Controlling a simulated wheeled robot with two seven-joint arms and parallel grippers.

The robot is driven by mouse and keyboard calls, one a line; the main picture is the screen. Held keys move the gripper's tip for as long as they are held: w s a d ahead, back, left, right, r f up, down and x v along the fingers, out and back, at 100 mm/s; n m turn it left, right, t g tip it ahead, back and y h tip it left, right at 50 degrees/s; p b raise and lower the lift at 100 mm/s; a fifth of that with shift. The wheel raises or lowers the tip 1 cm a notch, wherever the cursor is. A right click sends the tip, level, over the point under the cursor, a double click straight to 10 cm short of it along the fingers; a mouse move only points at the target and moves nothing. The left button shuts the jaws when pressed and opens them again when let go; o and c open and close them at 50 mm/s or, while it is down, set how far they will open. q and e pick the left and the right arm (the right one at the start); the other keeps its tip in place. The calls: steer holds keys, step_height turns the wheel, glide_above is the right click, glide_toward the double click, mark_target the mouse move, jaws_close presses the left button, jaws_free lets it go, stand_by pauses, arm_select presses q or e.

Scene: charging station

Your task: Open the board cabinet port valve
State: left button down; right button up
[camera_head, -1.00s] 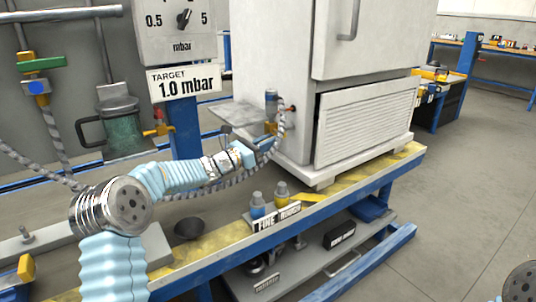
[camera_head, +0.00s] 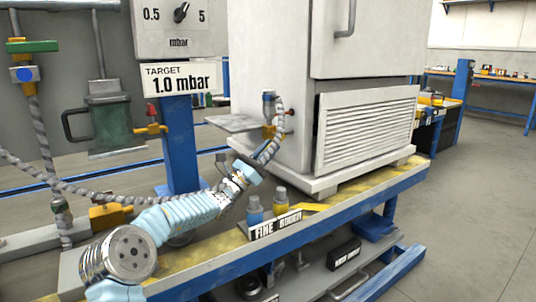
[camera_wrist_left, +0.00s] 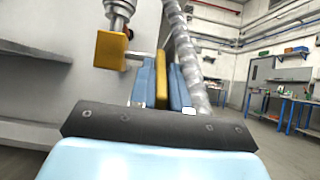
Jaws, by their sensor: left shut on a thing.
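The port valve (camera_head: 268,132) is a small yellow block on the left side of the white board cabinet (camera_head: 270,60), with a metal fitting above it. In the left wrist view the yellow valve body (camera_wrist_left: 109,50) hangs from the fitting, with a silver stem reaching right. My left gripper (camera_wrist_left: 162,82) is shut, its blue fingers on either side of a flat yellow handle (camera_wrist_left: 162,68) by that stem. My right gripper is out of view.
The braided hose (camera_head: 280,112) runs close beside the valve and gripper. A grey shelf plate (camera_head: 238,122) stands left of the valve. A gauge post (camera_head: 180,150) stands at left.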

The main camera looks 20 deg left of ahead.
arm_select(q)
steer(key=shift+f, duration=0.1)
steer(key=c, duration=1.2)
jaws_free()
steer(key=shift+o, duration=0.2)
steer(key=s+a+p, duration=0.1)
steer(key=s+a, duration=0.7)
steer(key=s, duration=0.2)
steer(key=shift+s+f, duration=0.15)
steer(key=shift+f, duration=0.2)
